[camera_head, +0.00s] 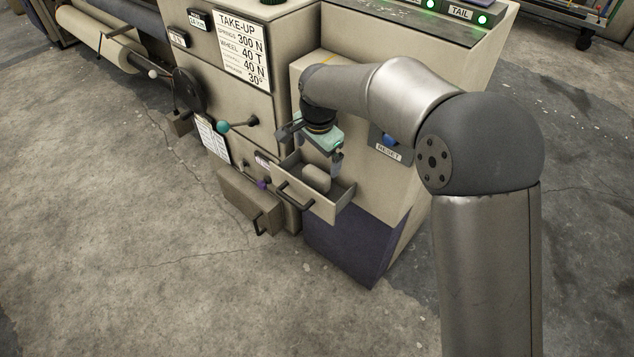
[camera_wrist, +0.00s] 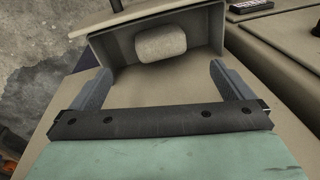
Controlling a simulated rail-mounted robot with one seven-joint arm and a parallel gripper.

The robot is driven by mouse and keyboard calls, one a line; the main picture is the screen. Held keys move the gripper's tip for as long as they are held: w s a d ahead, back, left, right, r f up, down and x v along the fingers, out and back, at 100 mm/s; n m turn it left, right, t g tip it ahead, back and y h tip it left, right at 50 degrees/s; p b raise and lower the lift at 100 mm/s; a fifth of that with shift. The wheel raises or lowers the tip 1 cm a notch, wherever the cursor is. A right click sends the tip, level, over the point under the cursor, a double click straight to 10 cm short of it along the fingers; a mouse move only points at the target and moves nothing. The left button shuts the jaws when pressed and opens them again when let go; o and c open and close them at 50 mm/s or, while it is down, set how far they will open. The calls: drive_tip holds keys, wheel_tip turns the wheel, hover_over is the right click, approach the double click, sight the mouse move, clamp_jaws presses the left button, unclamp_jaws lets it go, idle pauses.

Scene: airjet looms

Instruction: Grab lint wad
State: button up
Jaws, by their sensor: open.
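The lint wad (camera_head: 316,178) is a pale beige, rounded lump lying inside an open drawer (camera_head: 322,207) on the front of the loom cabinet. In the wrist view the lint wad (camera_wrist: 161,43) lies against the drawer's wall, beyond my fingertips. My gripper (camera_head: 318,158) is at the drawer, close to the lint wad. In the wrist view my gripper (camera_wrist: 160,85) is open, its two grey fingers wide apart with nothing between them. The lint wad is apart from both fingers.
A second box with a handle (camera_head: 250,203) juts out at lower left. A teal-knobbed lever (camera_head: 222,127) sticks out above it. A blue RESET button (camera_head: 389,140) is to the right. The concrete floor (camera_head: 130,230) in front is clear.

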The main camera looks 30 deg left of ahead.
sight(317, 172)
drive_tip(key=f+b, duration=0.1)
drive_tip(key=f, duration=0.2)
drive_tip(key=w+f, duration=0.1)
drive_tip(key=f, duration=0.2)
drive_tip(key=a+f+b, duration=0.1)
drive_tip(key=f, duration=0.3)
drive_tip(key=shift+w+a+b, duration=0.1)
drive_tip(key=shift+w+b, duration=0.15)
drive_tip(key=shift+b, duration=0.1)
drive_tip(key=shift+r, duration=0.1)
drive_tip(key=c, duration=0.9)
